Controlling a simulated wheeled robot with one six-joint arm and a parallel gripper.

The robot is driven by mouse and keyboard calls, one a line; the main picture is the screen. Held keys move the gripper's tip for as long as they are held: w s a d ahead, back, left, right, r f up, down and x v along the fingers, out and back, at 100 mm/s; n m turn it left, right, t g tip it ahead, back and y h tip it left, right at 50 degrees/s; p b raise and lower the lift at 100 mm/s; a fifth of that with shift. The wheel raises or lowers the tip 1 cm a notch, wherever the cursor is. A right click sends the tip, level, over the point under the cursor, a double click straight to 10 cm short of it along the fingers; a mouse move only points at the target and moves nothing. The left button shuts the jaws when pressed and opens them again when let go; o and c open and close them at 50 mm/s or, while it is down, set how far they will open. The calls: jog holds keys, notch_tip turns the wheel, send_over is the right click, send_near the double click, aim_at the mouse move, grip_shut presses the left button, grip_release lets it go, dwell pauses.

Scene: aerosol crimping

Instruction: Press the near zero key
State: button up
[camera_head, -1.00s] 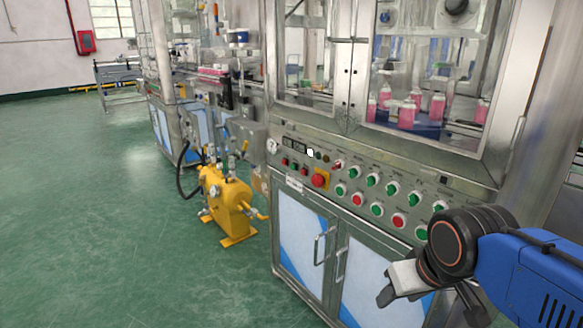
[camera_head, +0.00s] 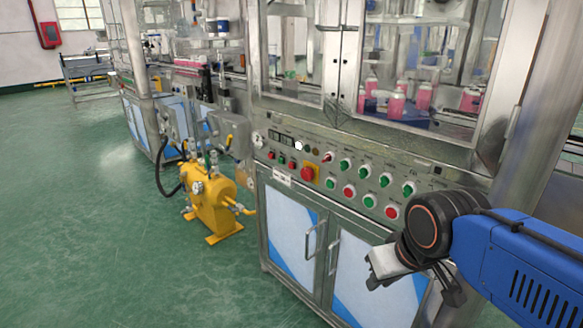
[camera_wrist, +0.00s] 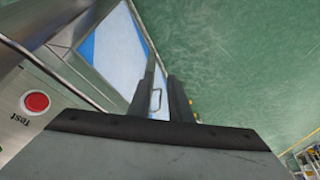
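The control panel (camera_head: 330,172) slopes across the front of the steel machine. It carries a row of small displays (camera_head: 281,138), a small white piece (camera_head: 298,146), a red emergency knob (camera_head: 307,173) on yellow, and several green and red buttons. I cannot tell which of these is the near zero key; labels are too small to read. My gripper (camera_head: 375,278) is low in front of the cabinet doors, below and right of the displays, apart from the panel. In the wrist view, my gripper (camera_wrist: 162,80) is open, with an empty gap between its dark fingers.
A red button (camera_wrist: 36,102) marked "Test" shows at left in the wrist view. Cabinet doors with protruding handles (camera_head: 311,242) lie below the panel. A yellow tank (camera_head: 212,202) stands left of the machine. Green floor (camera_head: 90,230) is clear at left.

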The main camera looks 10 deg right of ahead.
grip_shut()
dwell(0.6)
dwell(0.8)
